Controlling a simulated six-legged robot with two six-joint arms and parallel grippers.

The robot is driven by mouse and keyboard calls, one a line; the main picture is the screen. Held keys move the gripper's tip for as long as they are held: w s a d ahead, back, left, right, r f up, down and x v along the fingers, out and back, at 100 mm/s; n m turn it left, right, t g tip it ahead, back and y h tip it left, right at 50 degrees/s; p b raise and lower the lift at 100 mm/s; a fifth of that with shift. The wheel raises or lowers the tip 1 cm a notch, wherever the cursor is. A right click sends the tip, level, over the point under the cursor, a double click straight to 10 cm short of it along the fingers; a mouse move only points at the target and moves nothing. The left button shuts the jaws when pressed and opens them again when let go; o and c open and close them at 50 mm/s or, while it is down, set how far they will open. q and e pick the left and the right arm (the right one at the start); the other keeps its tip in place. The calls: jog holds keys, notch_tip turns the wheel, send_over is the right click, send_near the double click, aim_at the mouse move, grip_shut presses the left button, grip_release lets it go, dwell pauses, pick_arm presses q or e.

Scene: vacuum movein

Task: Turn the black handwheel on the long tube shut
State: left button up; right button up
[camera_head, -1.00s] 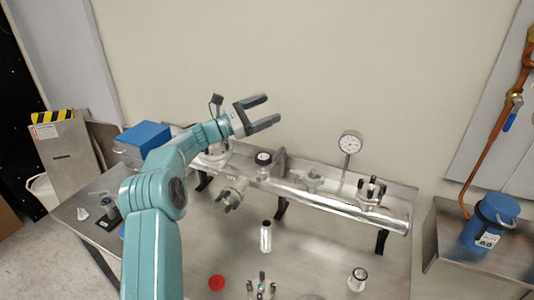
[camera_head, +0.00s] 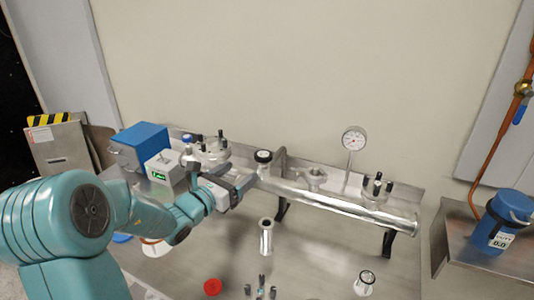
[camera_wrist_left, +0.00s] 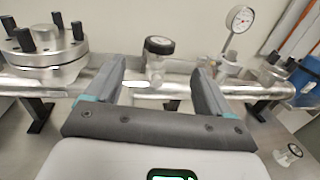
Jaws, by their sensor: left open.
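The black handwheel (camera_head: 263,156) has a pale centre and stands upright on top of the long steel tube (camera_head: 335,203), left of the tube's middle. The handwheel also shows in the left wrist view (camera_wrist_left: 159,45), just beyond and above the gap between my fingertips. My left gripper (camera_head: 243,182) is open and empty, in front of the tube and just left of and below the handwheel in the head view. Its fingers point toward the tube in the left wrist view (camera_wrist_left: 158,78) and do not touch the handwheel. My right gripper is out of view.
A flange with black knobs (camera_head: 213,148) sits at the tube's left, another (camera_head: 376,188) at its right. A dial gauge (camera_head: 354,138) stands behind. A small steel cylinder (camera_head: 266,238) and red cap (camera_head: 212,286) are on the bench. A blue box (camera_head: 143,147) is left.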

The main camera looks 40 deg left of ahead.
aim_at(267, 151)
pick_arm(q)
jog(key=w, duration=0.4)
jog(key=w+a+p, duration=0.1)
jog(key=w, duration=0.4)
jog(key=w+p, duration=0.1)
jog(key=w, duration=0.3)
jog(key=shift+w+a, duration=0.25)
jog(key=shift+a, duration=0.1)
jog(key=c, duration=1)
